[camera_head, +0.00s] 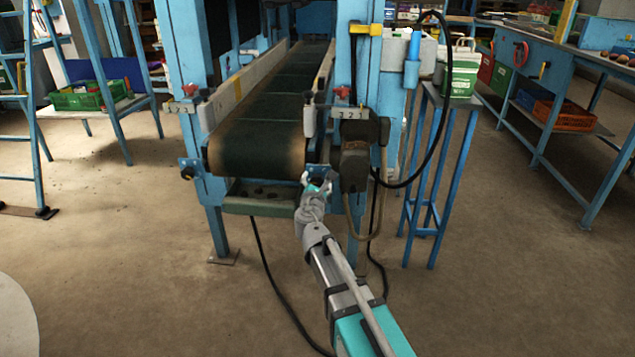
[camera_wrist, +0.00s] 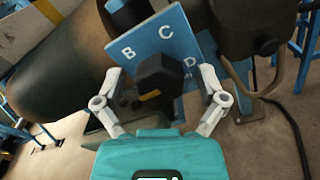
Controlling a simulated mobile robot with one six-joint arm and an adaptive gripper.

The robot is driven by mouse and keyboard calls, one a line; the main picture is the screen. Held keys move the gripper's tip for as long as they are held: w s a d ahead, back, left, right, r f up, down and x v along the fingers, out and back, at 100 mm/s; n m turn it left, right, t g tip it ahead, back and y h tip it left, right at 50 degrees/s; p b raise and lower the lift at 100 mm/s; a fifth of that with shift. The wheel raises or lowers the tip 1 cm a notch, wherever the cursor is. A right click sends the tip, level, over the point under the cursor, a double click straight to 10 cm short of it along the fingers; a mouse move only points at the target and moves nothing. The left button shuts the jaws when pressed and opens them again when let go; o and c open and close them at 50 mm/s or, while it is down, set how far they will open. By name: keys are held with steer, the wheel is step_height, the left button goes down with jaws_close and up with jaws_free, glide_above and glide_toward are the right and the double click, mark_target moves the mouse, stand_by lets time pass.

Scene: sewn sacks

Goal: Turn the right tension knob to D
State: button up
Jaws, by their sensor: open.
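The right tension knob (camera_wrist: 154,84) is a dark, faceted knob with a yellow mark on its lower face. It sits on a blue plate (camera_wrist: 158,48) lettered B, C and D, at the front right end of the conveyor. My gripper (camera_wrist: 162,84) is open, with one finger on each side of the knob. I cannot tell whether either finger touches it. In the head view my gripper (camera_head: 318,184) reaches this corner and hides the knob.
The conveyor belt (camera_head: 262,120) runs back from the knob. A dark motor housing (camera_head: 355,165) stands close on the right, with a hose beside it. A blue stand (camera_head: 440,150) carries a green and white box (camera_head: 462,75). The floor in front is open, with a black cable on it.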

steer(key=c, duration=1.2)
steer(key=shift+o, duration=0.2)
